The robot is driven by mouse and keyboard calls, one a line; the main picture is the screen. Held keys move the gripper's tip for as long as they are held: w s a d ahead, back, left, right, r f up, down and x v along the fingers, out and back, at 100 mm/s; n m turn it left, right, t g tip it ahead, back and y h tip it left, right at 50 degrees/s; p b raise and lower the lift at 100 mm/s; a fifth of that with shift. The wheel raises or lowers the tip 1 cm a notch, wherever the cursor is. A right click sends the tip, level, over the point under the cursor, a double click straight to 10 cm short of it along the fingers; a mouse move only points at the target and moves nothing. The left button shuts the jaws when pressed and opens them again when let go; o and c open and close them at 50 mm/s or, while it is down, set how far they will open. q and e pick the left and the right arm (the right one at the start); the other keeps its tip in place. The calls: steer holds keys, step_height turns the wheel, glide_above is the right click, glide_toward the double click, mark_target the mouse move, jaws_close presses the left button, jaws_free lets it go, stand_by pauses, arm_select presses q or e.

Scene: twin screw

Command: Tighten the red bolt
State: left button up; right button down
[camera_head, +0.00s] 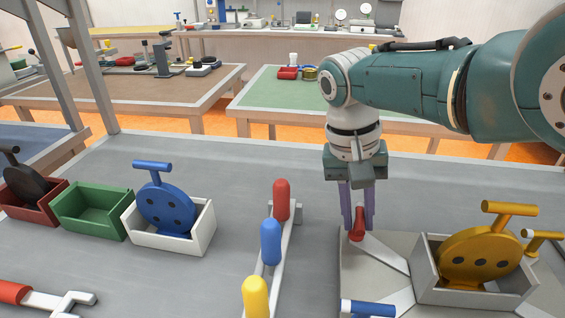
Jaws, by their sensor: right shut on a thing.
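The red bolt (357,227) is a short red cylinder at the upper left of a grey plate (352,265) at the right of the table. A light grey bar runs from beside it across the plate. My right gripper (357,218) points down from above, its purple fingers shut on the red bolt. The fingers hide part of the bolt's sides. My left gripper is out of view.
A yellow wheel (482,255) stands in a grey box on the plate. Blue (368,308) and yellow (543,235) handles are nearby. Red, blue and yellow upright levers (271,242) stand to the left. Several boxes, one white (205,222), line the far left.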

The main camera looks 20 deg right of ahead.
steer(key=m, duration=0.2)
steer(key=m+b, duration=0.1)
steer(key=m, duration=0.1)
steer(key=shift+d+m+g+y, duration=0.15)
steer(key=shift+m+g+y, duration=0.15)
steer(key=m, duration=0.2)
steer(key=m+b, duration=0.1)
steer(key=m, duration=0.1)
steer(key=shift+s+d+m+y, duration=0.15)
steer(key=shift+m+y, duration=0.15)
steer(key=shift+y, duration=0.1)
steer(key=m, duration=0.3)
steer(key=shift+s+y, duration=0.15)
steer(key=shift+y, duration=0.25)
steer(key=m, duration=0.3)
steer(key=shift+s+p, duration=0.1)
steer(key=shift+p, duration=0.2)
steer(key=shift+m+y, duration=0.3)
steer(key=shift+m, duration=0.4)
steer(key=c, duration=0.7)
jaws_free()
